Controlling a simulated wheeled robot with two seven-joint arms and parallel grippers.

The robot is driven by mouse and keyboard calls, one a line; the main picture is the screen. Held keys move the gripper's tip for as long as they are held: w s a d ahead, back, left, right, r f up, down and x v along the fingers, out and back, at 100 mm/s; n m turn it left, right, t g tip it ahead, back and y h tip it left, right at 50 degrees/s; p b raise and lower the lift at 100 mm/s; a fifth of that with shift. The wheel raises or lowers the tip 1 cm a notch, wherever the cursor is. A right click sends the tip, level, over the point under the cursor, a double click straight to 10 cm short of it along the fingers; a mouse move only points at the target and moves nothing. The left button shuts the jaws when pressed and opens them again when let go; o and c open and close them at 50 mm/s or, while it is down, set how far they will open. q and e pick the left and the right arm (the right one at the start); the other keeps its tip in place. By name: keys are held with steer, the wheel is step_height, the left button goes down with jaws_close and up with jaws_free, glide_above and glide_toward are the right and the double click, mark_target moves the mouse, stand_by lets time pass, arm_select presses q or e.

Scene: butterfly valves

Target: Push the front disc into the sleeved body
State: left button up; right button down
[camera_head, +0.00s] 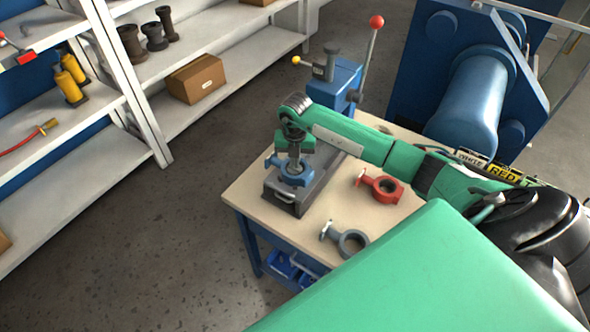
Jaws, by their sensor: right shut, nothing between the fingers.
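A blue ring-shaped valve body (277,161) sits on a dark grey fixture (283,196) with a handle at its front, on the workbench. My right gripper (295,167) points straight down over the middle of this blue body. Its fingers are shut with nothing between them, and the tips are at or in the ring's opening. I cannot tell whether they touch anything there. The gripper covers much of the opening, so I cannot make out a disc or a sleeve inside. My left gripper is not in view.
A red valve body (385,190) and a grey valve body (353,243) lie on the bench top (322,221) to the right. A blue press with a red-knobbed lever (369,50) stands behind. Shelves (215,45) are at left; the floor between is clear.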

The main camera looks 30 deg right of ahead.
steer(key=shift+s+f+b, duration=0.1)
steer(key=shift+f+b, duration=0.25)
steer(key=shift+f, duration=0.25)
stand_by(0.6)
step_height(320, 180, up, 8)
steer(key=p, duration=0.5)
steer(key=shift+r, duration=0.1)
stand_by(0.6)
